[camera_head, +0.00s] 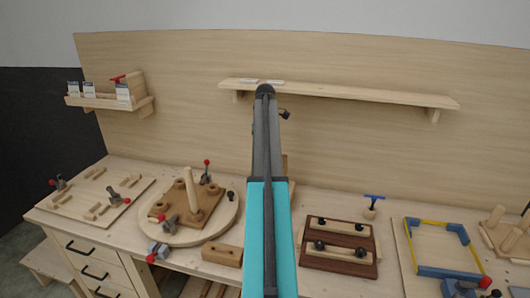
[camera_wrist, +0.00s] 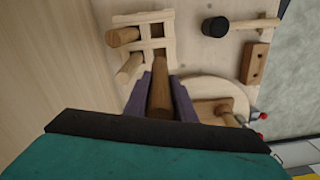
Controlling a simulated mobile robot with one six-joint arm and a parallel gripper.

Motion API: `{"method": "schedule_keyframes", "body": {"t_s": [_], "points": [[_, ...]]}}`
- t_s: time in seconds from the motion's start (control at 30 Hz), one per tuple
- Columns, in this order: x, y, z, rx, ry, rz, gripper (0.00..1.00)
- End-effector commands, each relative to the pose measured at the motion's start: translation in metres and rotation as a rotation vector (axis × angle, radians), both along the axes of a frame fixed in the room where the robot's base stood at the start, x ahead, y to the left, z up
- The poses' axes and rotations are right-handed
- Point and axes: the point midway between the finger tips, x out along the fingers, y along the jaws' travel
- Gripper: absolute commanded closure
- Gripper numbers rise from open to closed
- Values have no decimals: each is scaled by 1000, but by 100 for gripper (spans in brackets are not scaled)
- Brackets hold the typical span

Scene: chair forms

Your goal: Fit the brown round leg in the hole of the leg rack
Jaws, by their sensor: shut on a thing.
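In the wrist view my gripper (camera_wrist: 161,80) has its purple fingers shut on the brown round leg (camera_wrist: 160,100). The leg's far end points at the light wooden leg rack (camera_wrist: 170,44) and overlaps its lower right opening. I cannot tell whether the end is inside the hole or just above it. Two other round legs stand in the rack's left side, a brown one (camera_wrist: 123,37) and a lighter one (camera_wrist: 129,69). The upper right opening looks empty. In the head view my arm hides the gripper, the held leg and nearly all of the rack.
A mallet with a black head (camera_wrist: 214,27) and a wooden block (camera_wrist: 256,62) lie beyond the rack. A round board (camera_head: 216,222) bears a brown plate with an upright leg (camera_head: 191,188). A dark clamping fixture (camera_head: 338,264) lies right of my arm. A shelf (camera_head: 350,93) hangs behind.

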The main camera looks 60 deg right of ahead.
Motion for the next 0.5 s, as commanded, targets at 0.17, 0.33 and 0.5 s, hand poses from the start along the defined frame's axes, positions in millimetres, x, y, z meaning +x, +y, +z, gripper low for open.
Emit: {"method": "schedule_keyframes", "body": {"t_s": [0.17,0.33,0.5], "points": [[0,0,-12,0,0,0,100],[0,0,-25,0,0,0,100],[0,0,-37,0,0,0,100]]}}
